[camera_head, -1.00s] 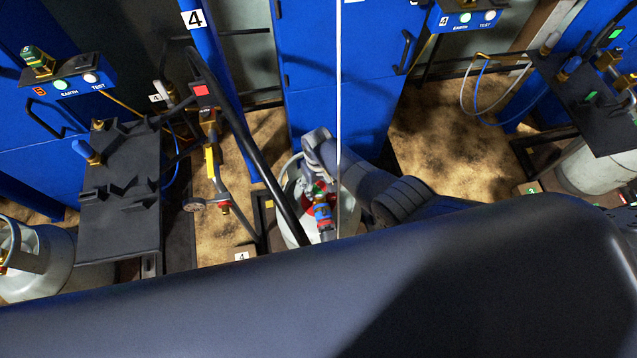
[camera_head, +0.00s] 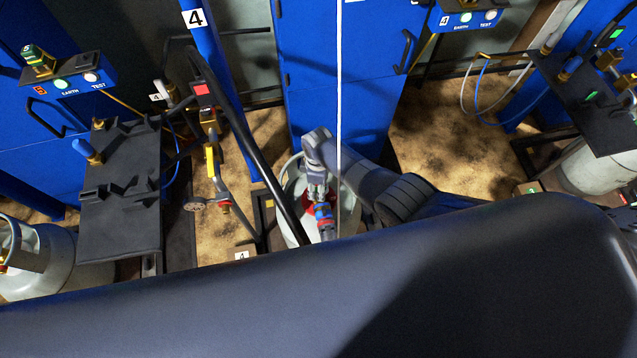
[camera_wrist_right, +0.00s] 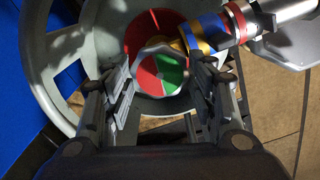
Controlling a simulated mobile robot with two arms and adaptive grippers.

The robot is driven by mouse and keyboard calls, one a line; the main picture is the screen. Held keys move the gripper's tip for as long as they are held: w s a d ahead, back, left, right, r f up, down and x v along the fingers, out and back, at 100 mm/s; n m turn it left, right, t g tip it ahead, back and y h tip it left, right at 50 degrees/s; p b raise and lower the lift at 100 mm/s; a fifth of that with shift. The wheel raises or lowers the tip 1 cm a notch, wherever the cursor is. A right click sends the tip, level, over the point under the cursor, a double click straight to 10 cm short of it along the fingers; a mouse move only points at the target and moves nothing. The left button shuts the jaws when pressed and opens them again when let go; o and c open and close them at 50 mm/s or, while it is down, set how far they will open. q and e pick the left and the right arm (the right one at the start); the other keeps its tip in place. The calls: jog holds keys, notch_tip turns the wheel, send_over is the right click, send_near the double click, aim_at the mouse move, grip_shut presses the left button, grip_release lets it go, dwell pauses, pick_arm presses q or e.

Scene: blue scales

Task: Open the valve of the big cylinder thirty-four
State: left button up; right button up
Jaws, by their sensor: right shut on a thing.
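A big pale grey cylinder (camera_head: 292,193) stands between the blue posts, partly hidden by my right arm and a black bar. In the right wrist view its collar (camera_wrist_right: 45,75) rings a valve knob (camera_wrist_right: 150,83) with a red and green top. My right gripper (camera_head: 318,188) reaches down into the collar from above. In the right wrist view the fingers of my right gripper (camera_wrist_right: 160,88) are on either side of the knob, shut on it. A blue, red and metal connector (camera_head: 324,215) sits beside the valve. No number thirty-four is readable. My left gripper is out of view.
Another cylinder (camera_head: 40,265) is at lower left and one (camera_head: 597,165) at right. A black bar (camera_head: 240,130) slants close by the cylinder.

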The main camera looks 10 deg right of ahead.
jog(key=shift+n, duration=0.6)
jog(key=o, duration=1)
jog(key=shift+o, duration=0.2)
jog(key=shift+r, duration=0.65)
notch_tip(320, 180, up, 11)
jog(key=shift+f, duration=0.2)
jog(key=shift+s, duration=0.15)
